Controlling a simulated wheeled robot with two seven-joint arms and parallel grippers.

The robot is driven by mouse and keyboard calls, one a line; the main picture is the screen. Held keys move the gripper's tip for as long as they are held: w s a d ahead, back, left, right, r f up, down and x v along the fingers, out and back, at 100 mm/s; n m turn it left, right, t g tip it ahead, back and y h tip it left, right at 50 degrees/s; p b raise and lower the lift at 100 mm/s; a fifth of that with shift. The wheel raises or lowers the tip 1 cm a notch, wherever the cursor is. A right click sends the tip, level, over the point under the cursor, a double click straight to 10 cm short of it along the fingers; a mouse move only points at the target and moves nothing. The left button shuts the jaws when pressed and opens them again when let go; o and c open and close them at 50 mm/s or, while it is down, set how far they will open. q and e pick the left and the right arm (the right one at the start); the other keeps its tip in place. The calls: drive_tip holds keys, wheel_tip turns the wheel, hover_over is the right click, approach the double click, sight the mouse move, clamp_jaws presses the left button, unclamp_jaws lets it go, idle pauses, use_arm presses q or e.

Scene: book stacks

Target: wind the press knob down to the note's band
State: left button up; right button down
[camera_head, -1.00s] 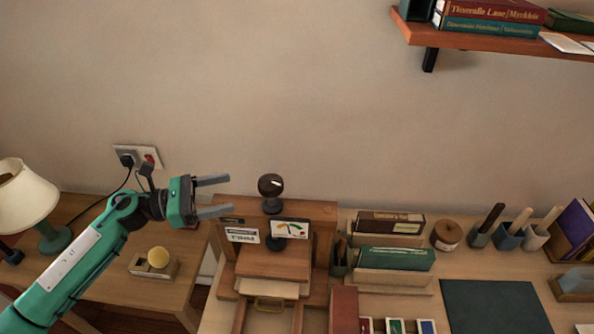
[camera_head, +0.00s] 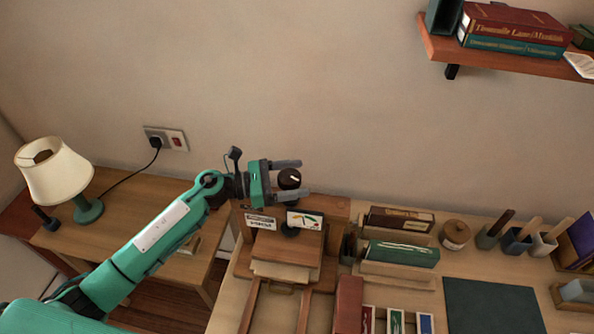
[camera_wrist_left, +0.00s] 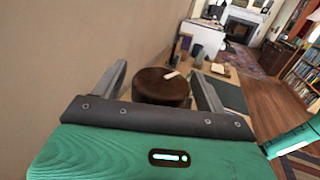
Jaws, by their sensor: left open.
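The press knob (camera_head: 289,178) is a dark round knob with a white mark, on top of the wooden book press (camera_head: 322,208). It also shows in the left wrist view (camera_wrist_left: 158,88), its white mark at upper right. My left gripper (camera_head: 292,178) is open, with one finger on each side of the knob; I cannot tell whether either finger touches it. The gauge (camera_head: 305,220) on the press front has a white dial with coloured bands. A white note (camera_head: 261,222) with small print hangs to its left. My right gripper is not in view.
Books in a rack (camera_head: 400,253), a round wooden pot (camera_head: 455,234) and several brush cups stand right of the press. A dark mat (camera_head: 490,308) lies at the front right. A lamp (camera_head: 60,172) stands on the left table. A shelf (camera_head: 490,52) juts out above right.

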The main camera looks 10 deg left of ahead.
use_arm(q)
drive_tip(key=shift+w+d, duration=0.15)
drive_tip(key=shift+d, duration=0.3)
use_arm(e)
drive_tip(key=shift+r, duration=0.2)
use_arm(q)
drive_tip(key=c, duration=1)
drive_tip(key=m+g+b, duration=0.1)
drive_tip(key=b, duration=0.2)
drive_tip(key=m+g+b, duration=0.1)
drive_tip(key=g+b, duration=0.1)
drive_tip(key=b, duration=0.1)
drive_tip(key=m+g+h+b, duration=0.1)
drive_tip(key=g+b, duration=0.1)
drive_tip(key=b, duration=0.2)
drive_tip(key=shift+s+f, duration=0.2)
drive_tip(key=shift+f, duration=0.05)
drive_tip(key=shift+r+m+g+b, duration=0.1)
drive_tip(key=shift+m+g+b, duration=0.5)
drive_tip(key=shift+b, duration=0.65)
drive_tip(key=shift+s+r, duration=0.1)
drive_tip(key=shift+r+g, duration=0.1)
drive_tip(key=shift+g, duration=0.2)
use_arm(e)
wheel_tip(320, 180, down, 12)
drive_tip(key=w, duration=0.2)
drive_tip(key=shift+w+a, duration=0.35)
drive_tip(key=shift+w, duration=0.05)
